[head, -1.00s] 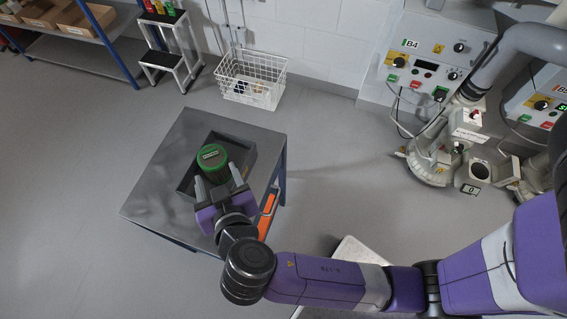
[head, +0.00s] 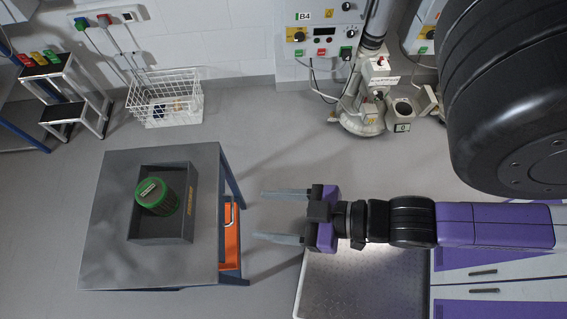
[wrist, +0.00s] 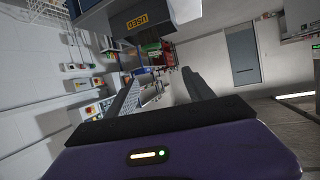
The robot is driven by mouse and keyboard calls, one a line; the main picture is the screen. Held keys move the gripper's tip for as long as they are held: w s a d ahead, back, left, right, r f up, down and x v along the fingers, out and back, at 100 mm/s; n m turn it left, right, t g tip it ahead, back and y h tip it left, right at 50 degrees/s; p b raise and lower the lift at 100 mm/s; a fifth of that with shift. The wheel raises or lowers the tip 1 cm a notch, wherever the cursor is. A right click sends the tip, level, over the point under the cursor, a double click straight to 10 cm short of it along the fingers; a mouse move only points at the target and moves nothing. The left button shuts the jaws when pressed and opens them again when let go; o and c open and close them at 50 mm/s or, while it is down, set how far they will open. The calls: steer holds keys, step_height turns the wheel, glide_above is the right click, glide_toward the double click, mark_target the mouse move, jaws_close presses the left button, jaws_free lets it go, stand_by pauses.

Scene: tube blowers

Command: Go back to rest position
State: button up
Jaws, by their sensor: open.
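My gripper (head: 287,215) is open and empty in the head view. Its two grey fingers point left, over the floor gap between the table and the metal tray. A green-lidded canister (head: 157,197) stands in a dark grey bin (head: 161,241) on the grey table, to the left of my gripper and apart from it. In the wrist view, my two fingers (wrist: 165,95) are spread with nothing between them. The dark bin with a yellow "USED" label (wrist: 137,23) shows at the top of the wrist view.
A metal tray (head: 365,285) lies below my arm. A white wire basket (head: 165,100) and a black step stool (head: 62,112) stand at the back. The B4 machine (head: 320,40) stands behind. Floor between is clear.

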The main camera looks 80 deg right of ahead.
steer(key=shift+t+h, duration=0.4)
steer(key=shift+t, duration=0.1)
steer(key=r, duration=0.1)
steer(key=s+d+r, duration=0.1)
steer(key=s+r, duration=0.1)
steer(key=r, duration=0.1)
steer(key=shift+s+d+r, duration=0.1)
steer(key=shift+s+d, duration=0.05)
steer(key=shift+d, duration=0.25)
steer(key=shift+c, duration=0.4)
